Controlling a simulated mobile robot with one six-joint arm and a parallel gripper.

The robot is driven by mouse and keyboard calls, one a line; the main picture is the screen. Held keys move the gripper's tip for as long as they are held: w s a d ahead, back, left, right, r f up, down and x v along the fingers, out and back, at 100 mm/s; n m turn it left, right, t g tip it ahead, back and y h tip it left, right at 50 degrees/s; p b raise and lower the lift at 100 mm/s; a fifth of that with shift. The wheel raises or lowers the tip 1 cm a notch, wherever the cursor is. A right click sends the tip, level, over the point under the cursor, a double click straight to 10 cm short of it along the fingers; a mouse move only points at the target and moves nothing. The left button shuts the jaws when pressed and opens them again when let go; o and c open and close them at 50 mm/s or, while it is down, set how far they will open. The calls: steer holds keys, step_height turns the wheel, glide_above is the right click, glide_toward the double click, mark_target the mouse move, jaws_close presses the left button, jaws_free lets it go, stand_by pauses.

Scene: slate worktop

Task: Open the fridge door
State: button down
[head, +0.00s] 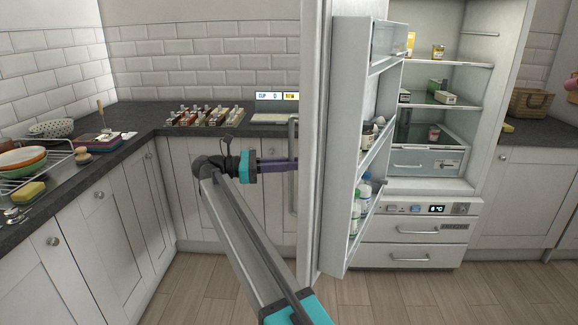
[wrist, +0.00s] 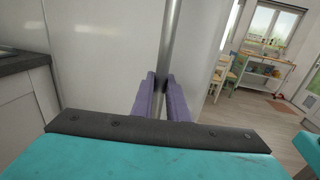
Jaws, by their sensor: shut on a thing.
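The fridge door (head: 313,150) stands wide open, swung out to the left, with its inner shelves and the fridge interior (head: 440,90) showing in the head view. My gripper (head: 294,164) is at the vertical bar handle (head: 292,195) on the door's outer side. In the wrist view, the purple fingers of my gripper (wrist: 163,82) are shut around the metal handle (wrist: 172,35). The door's outer face (wrist: 100,55) is behind it. The fingertips' far side is hidden.
The slate worktop (head: 140,141) with cupboards runs along the left and back. A dish rack (head: 45,165) with bowls stands at the left. Door shelves hold several bottles (head: 358,205). The wooden floor (head: 390,300) in front is clear. A white shelf unit (wrist: 262,70) and chairs show in the wrist view.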

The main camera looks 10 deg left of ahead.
steer(key=shift+w+a+r, duration=0.1)
steer(key=shift+w+a, duration=0.15)
steer(key=shift+a, duration=0.05)
steer(key=c, duration=1.7)
jaws_free()
